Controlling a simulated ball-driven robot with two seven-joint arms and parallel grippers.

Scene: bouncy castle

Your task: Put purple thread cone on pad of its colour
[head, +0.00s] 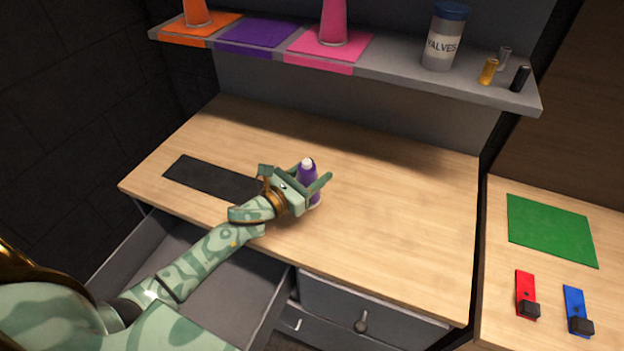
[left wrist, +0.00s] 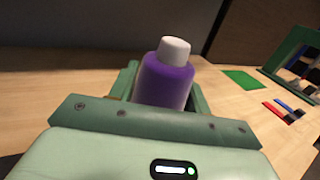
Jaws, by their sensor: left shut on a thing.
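The purple thread cone (head: 308,172), with a white tip, is between the fingers of my left gripper (head: 300,185), over the middle of the wooden worktop. My left gripper is shut on it. The cone is upright and also shows in the left wrist view (left wrist: 166,82), its lower part hidden by the gripper. I cannot tell whether its base touches the worktop. The purple pad (head: 257,34) lies bare on the raised grey shelf, between the orange pad and the pink pad. My right gripper is not in view.
An orange cone (head: 196,12) and a pink cone (head: 333,22) stand on their pads beside the purple pad. A valves jar (head: 441,48) and small cylinders stand farther right on the shelf (head: 395,75). A dark strip (head: 208,178) lies on the worktop. An open drawer (head: 215,290) is below.

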